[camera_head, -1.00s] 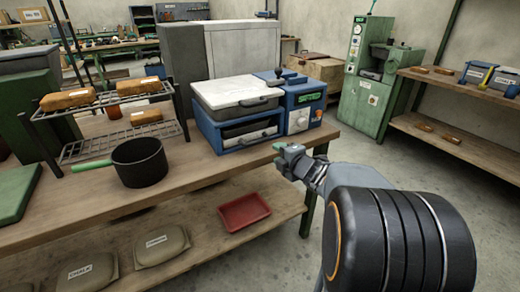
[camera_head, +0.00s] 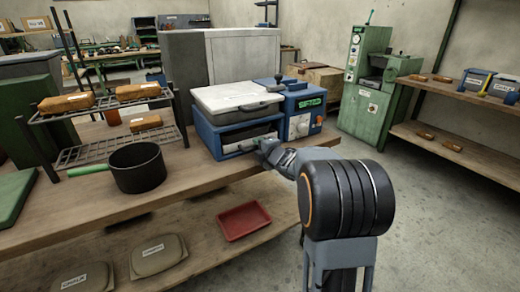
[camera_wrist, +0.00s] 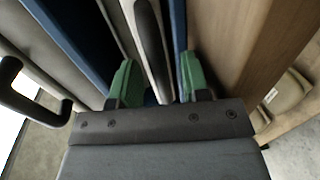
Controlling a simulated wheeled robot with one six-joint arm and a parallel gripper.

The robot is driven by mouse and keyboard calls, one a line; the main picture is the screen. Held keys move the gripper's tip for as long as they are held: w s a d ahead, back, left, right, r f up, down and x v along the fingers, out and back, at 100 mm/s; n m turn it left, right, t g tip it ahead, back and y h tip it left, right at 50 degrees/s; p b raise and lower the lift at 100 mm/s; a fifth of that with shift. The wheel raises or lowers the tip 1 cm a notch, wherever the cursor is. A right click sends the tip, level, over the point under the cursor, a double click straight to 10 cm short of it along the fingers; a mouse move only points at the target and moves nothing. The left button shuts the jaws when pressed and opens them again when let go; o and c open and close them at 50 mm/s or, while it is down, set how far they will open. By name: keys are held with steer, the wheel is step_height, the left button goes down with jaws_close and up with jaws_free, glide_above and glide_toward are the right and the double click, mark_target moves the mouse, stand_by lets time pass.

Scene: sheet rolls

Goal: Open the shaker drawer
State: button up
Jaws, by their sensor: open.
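The shaker (camera_head: 214,140) is a blue machine with a pale lid (camera_head: 236,94), standing on the wooden bench. Its drawer has a pale front (camera_head: 237,148) low in the blue housing and looks shut. My gripper (camera_head: 263,147) is at the right part of the drawer front and hides some of it. In the wrist view my gripper (camera_wrist: 158,82) is open, with one green fingertip on each side of the dark drawer handle (camera_wrist: 153,45). The handle lies between the fingers; I cannot tell whether either finger touches it.
A dark bent handle (camera_wrist: 30,95) shows at the wrist view's left. A black pot (camera_head: 138,170) and a wire rack (camera_head: 85,153) stand left on the bench (camera_head: 180,183). A red tray (camera_head: 243,221) lies on the shelf below. The floor at right (camera_head: 430,210) is open.

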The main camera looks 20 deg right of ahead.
jaws_close()
stand_by(0.3)
stand_by(0.3)
